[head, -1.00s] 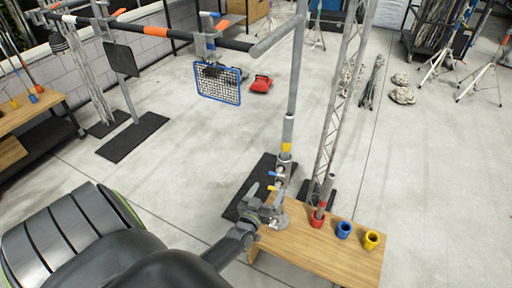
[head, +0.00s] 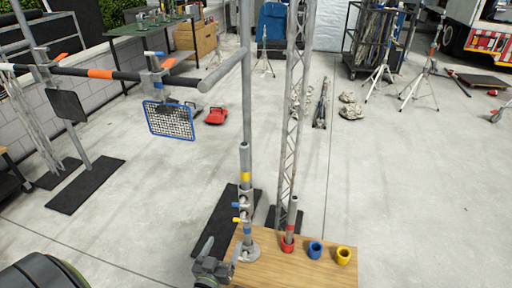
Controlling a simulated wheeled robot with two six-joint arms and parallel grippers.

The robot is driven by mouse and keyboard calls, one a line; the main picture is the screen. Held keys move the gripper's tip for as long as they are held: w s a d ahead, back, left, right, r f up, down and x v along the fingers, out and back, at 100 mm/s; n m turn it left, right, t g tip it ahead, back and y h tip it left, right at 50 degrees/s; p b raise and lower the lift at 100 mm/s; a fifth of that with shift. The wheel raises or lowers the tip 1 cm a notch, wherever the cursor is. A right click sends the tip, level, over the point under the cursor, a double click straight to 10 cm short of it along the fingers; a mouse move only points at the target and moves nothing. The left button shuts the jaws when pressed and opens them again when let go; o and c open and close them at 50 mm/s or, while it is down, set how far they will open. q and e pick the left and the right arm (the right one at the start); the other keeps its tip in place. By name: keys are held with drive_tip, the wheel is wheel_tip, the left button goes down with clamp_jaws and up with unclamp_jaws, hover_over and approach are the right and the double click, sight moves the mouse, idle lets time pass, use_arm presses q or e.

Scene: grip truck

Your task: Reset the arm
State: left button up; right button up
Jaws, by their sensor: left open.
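My left gripper (head: 219,256) is low in the head view, just left of the base of a grey metal pole (head: 246,165) that stands at the wooden table (head: 300,272). Its jaws are open, and I see nothing held in them. A gap to the pole's base flange (head: 247,251) is hard to judge from this angle. The pole carries a yellow band and small blue and yellow knobs. Part of my left arm (head: 40,275) shows at the lower left corner. My right gripper is not in view.
A red cup (head: 287,246) with a tube in it, a blue cup (head: 315,250) and a yellow cup (head: 343,256) stand on the table. A lattice truss (head: 293,120) rises behind. A blue-framed mesh panel (head: 170,120) hangs from a bar.

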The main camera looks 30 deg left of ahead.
use_arm(q)
drive_tip(key=s+d+f+m+g+h, duration=0.1)
drive_tip(key=s+f+g, duration=0.4)
drive_tip(key=f, duration=0.5)
drive_tip(key=s+d+f+m+g+h, duration=0.1)
drive_tip(key=s+f+m+g+h, duration=0.1)
drive_tip(key=s+f, duration=0.7)
drive_tip(key=s+f+g, duration=0.4)
drive_tip(key=s+f, duration=0.2)
drive_tip(key=s, duration=0.5)
drive_tip(key=s+d+f+m+g, duration=0.1)
drive_tip(key=s+f+g, duration=0.4)
drive_tip(key=s, duration=0.6)
wheel_tip(320, 180, down, 2)
drive_tip(key=shift+d+f, duration=0.2)
drive_tip(key=shift+f, duration=0.05)
